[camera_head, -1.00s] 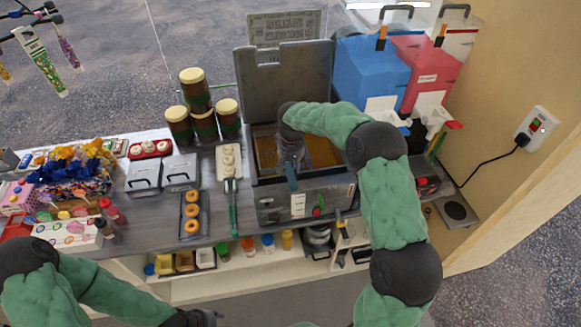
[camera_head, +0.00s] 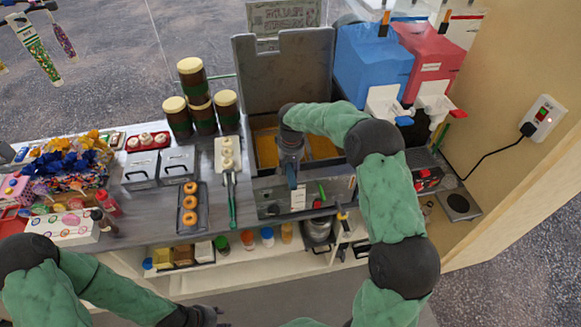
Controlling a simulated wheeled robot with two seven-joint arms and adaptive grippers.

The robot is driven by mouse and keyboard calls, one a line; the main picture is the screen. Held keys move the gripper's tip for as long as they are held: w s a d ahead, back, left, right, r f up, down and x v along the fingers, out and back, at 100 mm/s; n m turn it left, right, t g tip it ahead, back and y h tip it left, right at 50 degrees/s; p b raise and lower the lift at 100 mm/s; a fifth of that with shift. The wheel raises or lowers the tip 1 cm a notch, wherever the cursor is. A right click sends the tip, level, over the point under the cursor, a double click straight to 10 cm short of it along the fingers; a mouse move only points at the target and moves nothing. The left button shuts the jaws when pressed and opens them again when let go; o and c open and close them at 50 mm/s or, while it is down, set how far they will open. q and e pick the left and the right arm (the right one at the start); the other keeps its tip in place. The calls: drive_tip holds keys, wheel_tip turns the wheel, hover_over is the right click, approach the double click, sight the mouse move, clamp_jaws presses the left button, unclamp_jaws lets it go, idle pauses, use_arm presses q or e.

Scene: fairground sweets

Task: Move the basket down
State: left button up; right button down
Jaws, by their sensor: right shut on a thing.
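The fryer (camera_head: 268,208) stands in the middle of the counter, with yellow-brown oil showing in its open well. My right gripper (camera_head: 291,163) points down over the front of the well and is shut on the basket handle, a blue grip (camera_head: 292,178) just below its fingers. The basket itself is mostly hidden by my gripper and arm, and I cannot tell how deep it sits. My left gripper (camera_head: 207,316) is at the bottom edge, cut off, away from the fryer; its fingers are unclear.
An upright grey lid (camera_head: 284,75) stands behind the fryer. Blue (camera_head: 370,62) and red (camera_head: 436,60) drink dispensers stand behind right. Left of the fryer are a doughnut tray (camera_head: 203,222), stacked jars (camera_head: 202,115) and tongs (camera_head: 231,200). A shelf with small jars runs below the counter.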

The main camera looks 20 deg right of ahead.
drive_tip(key=shift+f, duration=0.35)
drive_tip(key=c, duration=0.7)
unclamp_jaws()
drive_tip(key=shift+c, duration=0.2)
wheel_tip(320, 180, up, 12)
drive_tip(key=shift+s, duration=0.15)
